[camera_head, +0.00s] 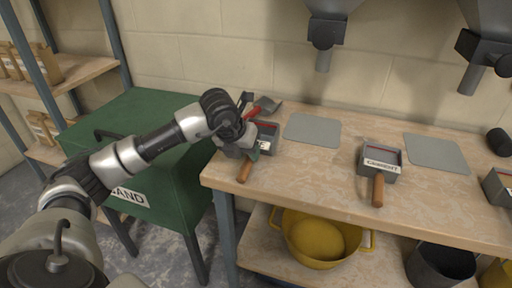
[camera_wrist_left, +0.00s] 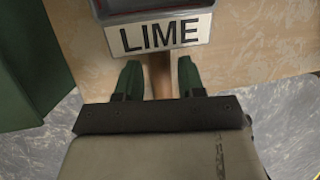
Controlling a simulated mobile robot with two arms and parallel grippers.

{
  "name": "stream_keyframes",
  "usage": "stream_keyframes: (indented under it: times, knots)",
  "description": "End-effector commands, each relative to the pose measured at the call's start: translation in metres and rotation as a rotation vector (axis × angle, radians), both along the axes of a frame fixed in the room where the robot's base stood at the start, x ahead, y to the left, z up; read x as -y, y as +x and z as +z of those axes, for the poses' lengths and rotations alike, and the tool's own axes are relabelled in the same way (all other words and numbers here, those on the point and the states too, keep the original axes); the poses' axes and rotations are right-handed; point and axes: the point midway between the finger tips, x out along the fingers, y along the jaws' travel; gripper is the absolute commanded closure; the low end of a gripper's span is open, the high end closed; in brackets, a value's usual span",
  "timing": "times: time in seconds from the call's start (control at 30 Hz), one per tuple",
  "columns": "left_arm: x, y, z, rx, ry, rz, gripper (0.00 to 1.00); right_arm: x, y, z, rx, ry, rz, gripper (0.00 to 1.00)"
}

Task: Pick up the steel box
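A steel box labelled LIME (camera_wrist_left: 166,33) with a wooden handle (camera_wrist_left: 159,78) shows in the left wrist view. In the head view this box (camera_head: 268,132) sits at the bench's left end, partly hidden by my left gripper (camera_head: 254,148). The handle (camera_head: 244,172) points to the front edge. In the left wrist view my left gripper (camera_wrist_left: 160,78) is open, its green fingers on either side of the handle, with a small gap at the right finger. A second steel box, labelled CEMENT (camera_head: 381,160), stands mid-bench. My right gripper is not in view.
Grey mats (camera_head: 312,129) and (camera_head: 437,153) lie on the wooden bench (camera_head: 310,178). A red-handled trowel (camera_head: 266,106) lies behind the LIME box. Another box (camera_head: 497,187) is at the right edge. A green SAND bin (camera_head: 150,130) stands left; a yellow tub (camera_head: 318,238) sits below.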

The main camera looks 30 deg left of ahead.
Motion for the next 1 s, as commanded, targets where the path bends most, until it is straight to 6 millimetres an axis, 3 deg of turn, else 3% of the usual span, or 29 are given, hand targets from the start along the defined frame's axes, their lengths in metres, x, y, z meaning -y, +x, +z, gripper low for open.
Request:
stream_keyframes:
  times: [0.13,0.37,0.63,1.0]
  knots:
    - [0.002,0.008,-0.021,-0.002,0.0,0.0,0.61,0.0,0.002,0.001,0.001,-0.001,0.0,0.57]
    - [0.003,0.01,-0.024,-0.001,0.0,-0.001,0.61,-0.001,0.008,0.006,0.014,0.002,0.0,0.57]
    - [0.003,0.01,-0.024,-0.001,0.0,-0.001,0.99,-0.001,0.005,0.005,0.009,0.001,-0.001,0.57]
    - [0.002,0.01,-0.021,0.002,0.0,-0.001,1.0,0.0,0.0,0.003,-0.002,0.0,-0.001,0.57]
